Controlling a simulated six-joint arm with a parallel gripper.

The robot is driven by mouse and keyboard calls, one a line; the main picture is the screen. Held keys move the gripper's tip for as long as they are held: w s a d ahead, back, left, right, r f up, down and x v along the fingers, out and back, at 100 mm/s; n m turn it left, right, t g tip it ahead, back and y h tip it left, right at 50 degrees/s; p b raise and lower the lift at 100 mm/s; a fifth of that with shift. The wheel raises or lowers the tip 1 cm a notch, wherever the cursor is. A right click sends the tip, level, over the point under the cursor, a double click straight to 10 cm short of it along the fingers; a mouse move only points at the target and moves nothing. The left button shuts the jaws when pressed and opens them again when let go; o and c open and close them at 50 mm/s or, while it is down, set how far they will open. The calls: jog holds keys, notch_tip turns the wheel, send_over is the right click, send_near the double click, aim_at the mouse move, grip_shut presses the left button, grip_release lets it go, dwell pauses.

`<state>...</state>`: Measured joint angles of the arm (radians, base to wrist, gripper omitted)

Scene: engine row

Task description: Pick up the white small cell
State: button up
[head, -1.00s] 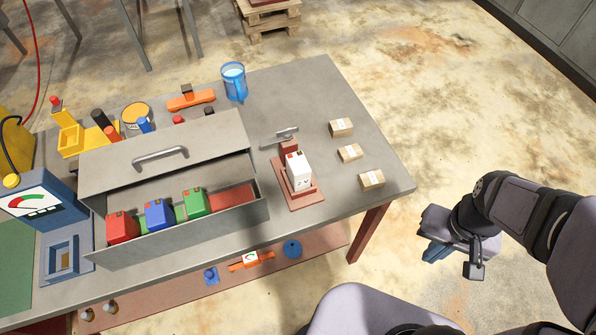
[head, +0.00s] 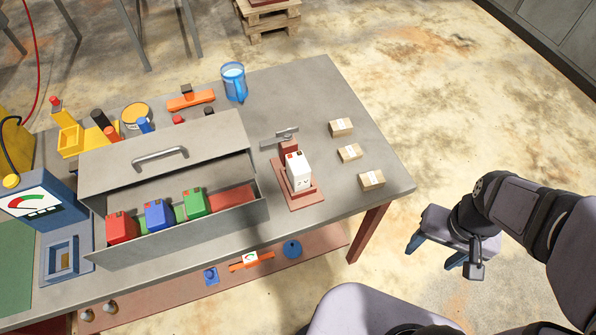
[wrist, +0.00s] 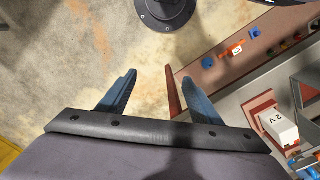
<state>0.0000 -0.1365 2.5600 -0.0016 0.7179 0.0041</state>
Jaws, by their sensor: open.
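The white small cell (head: 299,171) stands upright on a red base plate (head: 307,201) near the right end of the workbench, in front of a small red post with a grey lever. In the wrist view the white cell (wrist: 277,127) lies at the right, with "2 V" on its side. My gripper (head: 435,254) hangs over the floor beyond the bench's right edge, well apart from the cell. Its two blue fingers (wrist: 156,88) are spread with nothing between them.
A grey metal box (head: 185,226) holds red, blue and green cells to the left of the white cell. Small cardboard boxes (head: 350,153) lie to its right. A blue jug (head: 234,82) stands behind. A lower shelf (head: 335,239) carries several small items.

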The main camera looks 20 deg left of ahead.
jog(key=w+a+f+n+t+y+p, duration=0.25)
jog(key=w+a+n+t+y, duration=0.35)
jog(key=w+a, duration=1.25)
notch_tip(320, 180, up, 3)
jog(key=n+t+y+p, duration=0.2)
jog(key=n+t+y, duration=0.1)
jog(key=t, duration=0.1)
send_over(303, 178)
jog(key=w+a, duration=0.2)
jog(key=w, duration=0.3)
jog(key=shift+w+a+f, duration=0.1)
jog(key=shift+a, duration=0.1)
jog(key=shift+y, duration=0.4)
jog(key=s+f+b, duration=0.1)
jog(key=s+f, duration=0.2)
jog(key=shift+s+d+f, duration=0.1)
jog(key=shift+s+d, duration=0.05)
jog(key=shift+s, duration=0.05)
jog(key=s+d+f, duration=0.1)
jog(key=s+d+f+b, duration=0.1)
jog(key=d+f, duration=0.1)
jog(key=shift+s+f, duration=0.2)
jog(key=shift+s, duration=0.1)
jog(key=shift+p+x, duration=0.4)
jog(key=shift+x, duration=0.6)
jog(key=shift+p+x, duration=0.45)
jog(key=shift+x, duration=1.1)
